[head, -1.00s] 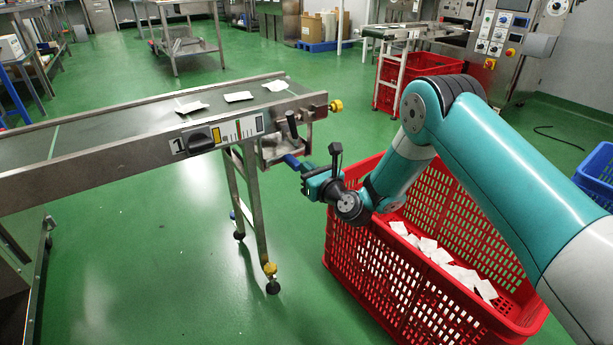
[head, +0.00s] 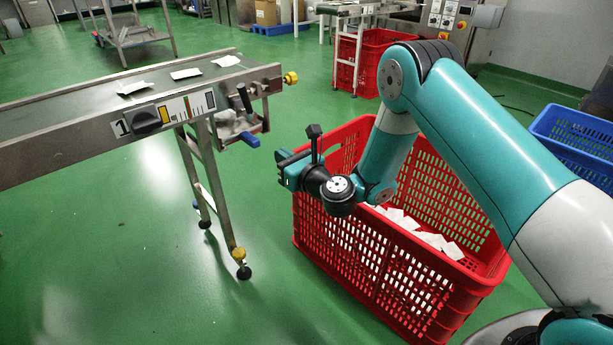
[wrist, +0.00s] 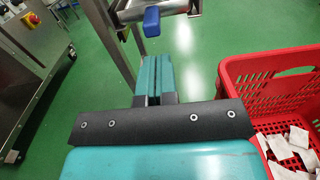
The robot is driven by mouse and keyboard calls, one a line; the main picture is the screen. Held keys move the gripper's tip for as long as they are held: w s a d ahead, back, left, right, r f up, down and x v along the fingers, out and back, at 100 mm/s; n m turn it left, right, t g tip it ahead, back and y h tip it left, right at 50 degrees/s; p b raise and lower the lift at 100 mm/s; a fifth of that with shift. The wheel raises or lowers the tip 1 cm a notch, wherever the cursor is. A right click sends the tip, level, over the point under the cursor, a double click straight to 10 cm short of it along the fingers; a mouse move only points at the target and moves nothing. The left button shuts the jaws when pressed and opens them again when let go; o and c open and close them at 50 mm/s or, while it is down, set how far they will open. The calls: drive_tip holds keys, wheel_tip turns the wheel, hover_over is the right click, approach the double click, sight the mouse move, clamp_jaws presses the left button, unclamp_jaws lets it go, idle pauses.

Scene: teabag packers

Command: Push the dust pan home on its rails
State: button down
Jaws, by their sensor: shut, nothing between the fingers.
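The dust pan (head: 228,128) is a grey metal tray hung under the right end of the conveyor, with a blue handle (head: 250,139) at its front. Whether it sits fully in on its rails I cannot tell. My gripper (head: 283,168) is shut and empty, to the right of the handle and apart from it. In the wrist view the closed teal fingers (wrist: 153,72) point toward the blue handle (wrist: 152,20), with green floor showing between them. Only part of the pan's metal shows there, at the top edge.
The conveyor (head: 60,110) carries several white teabags and has a leg frame below its end. A red crate (head: 370,270) with teabags stands below and right of my gripper. A blue crate (head: 575,125) is at the right.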

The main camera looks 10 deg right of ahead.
drive_tip(key=b+v, duration=0.7)
drive_tip(key=b, duration=0.4)
drive_tip(key=s+a+r+n+g+y+p, duration=0.2)
drive_tip(key=s+a+r+n+g+p, duration=0.4)
drive_tip(key=n, duration=0.5)
drive_tip(key=s+a+r+n+g+y+p, duration=0.3)
drive_tip(key=s+r+n+g+p, duration=0.1)
drive_tip(key=s+r+n, duration=0.6)
drive_tip(key=s+d+r+n+g+h+p, duration=0.3)
drive_tip(key=s+d+n+h+p, duration=0.15)
drive_tip(key=s+n, duration=0.3)
drive_tip(key=s+d+r+n+g+h+p, duration=0.3)
drive_tip(key=s+d+n+h+p, duration=0.15)
drive_tip(key=s+d+n, duration=0.35)
wheel_tip(320, 180, up, 37)
drive_tip(key=a+p, duration=0.1)
drive_tip(key=p, duration=3.5)
drive_tip(key=shift+w+a+n, duration=0.3)
drive_tip(key=shift+a+n, duration=0.05)
drive_tip(key=shift+n, duration=0.1)
